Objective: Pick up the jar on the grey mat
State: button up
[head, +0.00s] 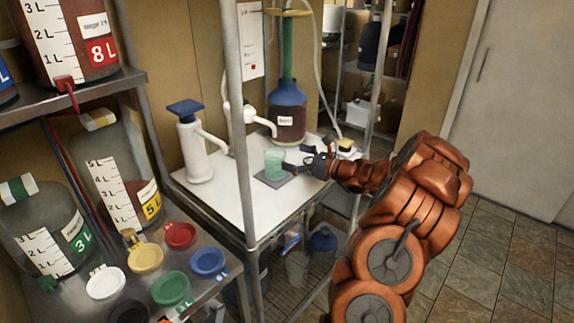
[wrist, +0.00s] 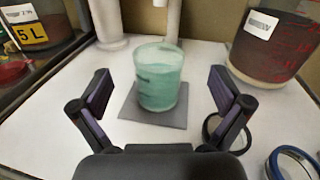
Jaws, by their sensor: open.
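The jar (wrist: 160,77) is a small, pale green, see-through cup shape. It stands upright on the grey mat (wrist: 135,114), on the white tabletop. In the head view the jar (head: 274,159) sits left of my gripper (head: 301,165), and the mat (head: 268,182) shows below it. In the wrist view my gripper (wrist: 161,92) is open, with one finger to the left and one to the right of the jar. The fingers look nearer to the camera than the jar. I cannot see any contact with the jar.
A white pump bottle (head: 194,145) and a large dark vessel (head: 287,112) stand behind the jar. A blue-rimmed ring (wrist: 292,163) lies at the right in the wrist view. Coloured lids (head: 170,288) lie on the lower left shelf.

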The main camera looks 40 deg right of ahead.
aim_at(276, 160)
jog(key=f, duration=0.1)
jog(key=f+m, duration=0.1)
jog(key=f, duration=0.1)
jog(key=shift+s+f, duration=0.1)
jog(key=shift+s, duration=0.25)
jog(key=shift+p+x, duration=1.6)
jog(key=shift+x, duration=2.2)
jog(key=shift+f, duration=0.1)
jog(key=shift+c, duration=0.3)
